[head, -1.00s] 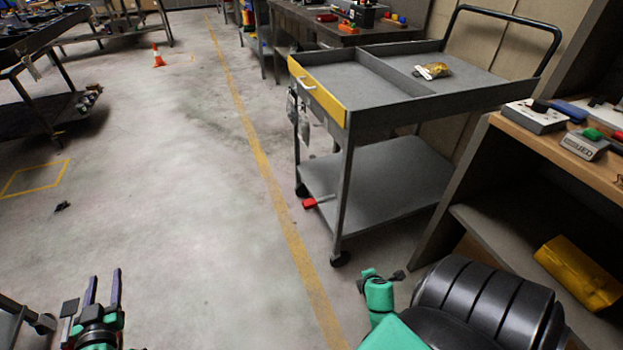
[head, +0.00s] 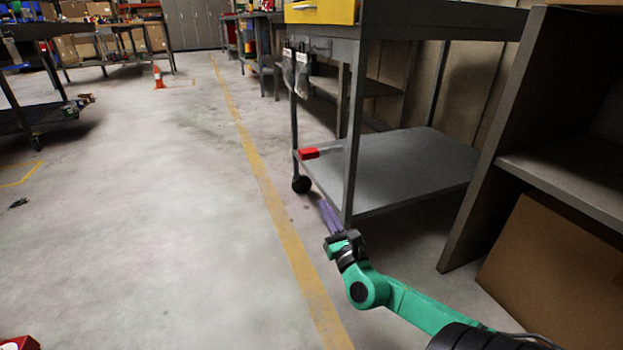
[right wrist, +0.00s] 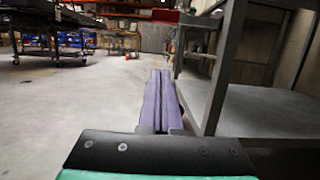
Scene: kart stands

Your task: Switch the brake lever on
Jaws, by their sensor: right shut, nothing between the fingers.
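The brake lever (head: 309,153) has a red handle on a grey rod. My left gripper is out of view.
The cart's near leg (head: 353,130) stands close to the right of my gripper. A caster (head: 301,184) is under the shelf's far left corner. A shelf unit (head: 500,140) stands at right. An orange cone (head: 158,77) stands far off.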

